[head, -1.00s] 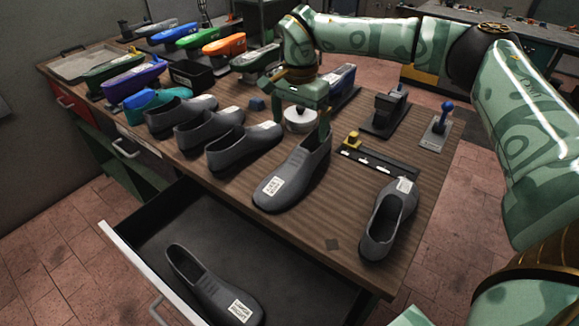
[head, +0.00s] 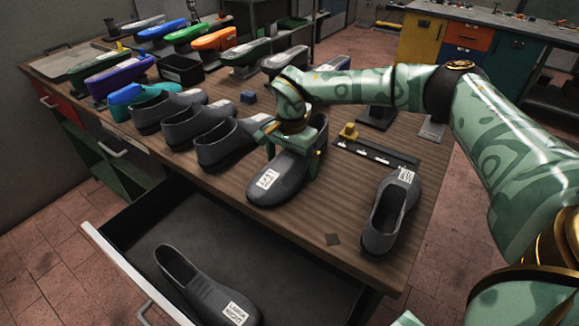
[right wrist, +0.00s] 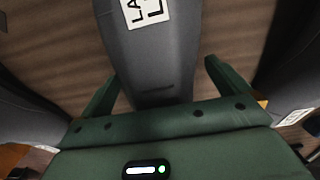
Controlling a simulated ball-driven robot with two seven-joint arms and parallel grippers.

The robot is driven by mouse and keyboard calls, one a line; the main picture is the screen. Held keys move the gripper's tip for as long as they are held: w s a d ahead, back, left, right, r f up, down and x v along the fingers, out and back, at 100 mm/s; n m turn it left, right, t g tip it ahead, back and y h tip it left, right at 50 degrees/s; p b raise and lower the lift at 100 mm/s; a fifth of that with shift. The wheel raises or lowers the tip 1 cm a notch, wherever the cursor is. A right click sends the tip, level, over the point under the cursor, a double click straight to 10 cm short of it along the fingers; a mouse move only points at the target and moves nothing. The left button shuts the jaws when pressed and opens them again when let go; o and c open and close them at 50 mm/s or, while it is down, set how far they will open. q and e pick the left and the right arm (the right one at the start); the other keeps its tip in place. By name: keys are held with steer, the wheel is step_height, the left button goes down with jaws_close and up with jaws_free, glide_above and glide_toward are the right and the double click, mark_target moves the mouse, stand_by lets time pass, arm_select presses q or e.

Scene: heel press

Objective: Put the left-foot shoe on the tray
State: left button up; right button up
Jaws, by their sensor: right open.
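A grey shoe (head: 277,181) with a white label stands in the middle of the bench, toe toward the drawer. In the right wrist view its label (right wrist: 146,10) is cut off, showing "LA" above an "L". My right gripper (head: 291,160) is open over this shoe, its fingers on either side. In the right wrist view the open fingers (right wrist: 158,88) straddle the shoe; whether they touch it is unclear. A flat grey tray (head: 62,62) lies at the bench's far left corner. My left gripper is out of view.
Several grey shoes (head: 222,150) stand left of the gripper. Another labelled shoe (head: 389,215) stands at the right edge. One shoe (head: 200,290) lies in the open drawer (head: 150,225). Coloured shoe forms (head: 120,78) and a black bin (head: 180,70) stand between here and the tray.

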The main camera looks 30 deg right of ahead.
steer(key=shift+r, duration=0.1)
steer(key=c, duration=1.3)
